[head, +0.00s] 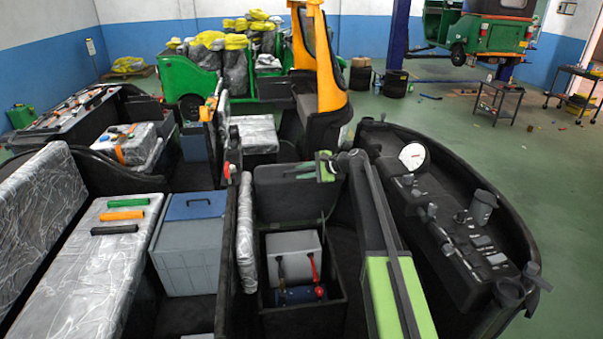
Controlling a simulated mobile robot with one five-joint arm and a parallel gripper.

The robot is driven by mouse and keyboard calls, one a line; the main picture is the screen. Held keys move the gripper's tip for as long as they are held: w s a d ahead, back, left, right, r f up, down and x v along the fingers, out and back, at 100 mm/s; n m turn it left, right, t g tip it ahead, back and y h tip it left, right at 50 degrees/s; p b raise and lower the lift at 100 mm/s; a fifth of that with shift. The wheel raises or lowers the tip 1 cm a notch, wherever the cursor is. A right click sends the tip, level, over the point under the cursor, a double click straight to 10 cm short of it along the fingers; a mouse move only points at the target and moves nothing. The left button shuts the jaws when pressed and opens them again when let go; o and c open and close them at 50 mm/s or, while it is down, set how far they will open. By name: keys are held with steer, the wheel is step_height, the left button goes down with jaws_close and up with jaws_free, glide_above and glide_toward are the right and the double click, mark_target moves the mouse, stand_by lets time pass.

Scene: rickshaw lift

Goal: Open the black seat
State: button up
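The black seat (285,203) shows as a dark panel raised behind an open black box (304,322). Inside the box a grey battery-like unit (292,248) with red and black leads is in view, and a blue cylinder (300,295) lies in front of it. My gripper (298,171), with green fingers, points left at the top edge of the raised panel. I cannot tell whether it touches the panel or whether the fingers are apart.
A silver-wrapped cushion (246,235) stands upright left of the box. A grey bin with a blue lid (194,206) and a silver bench (85,265) with colored grips lie further left. A black dashboard (440,215) curves on the right.

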steer(key=shift+a, duration=0.1)
steer(key=p+v, duration=0.8)
steer(key=v, duration=0.9)
steer(key=shift+d, duration=0.25)
steer(key=shift+r, duration=0.15)
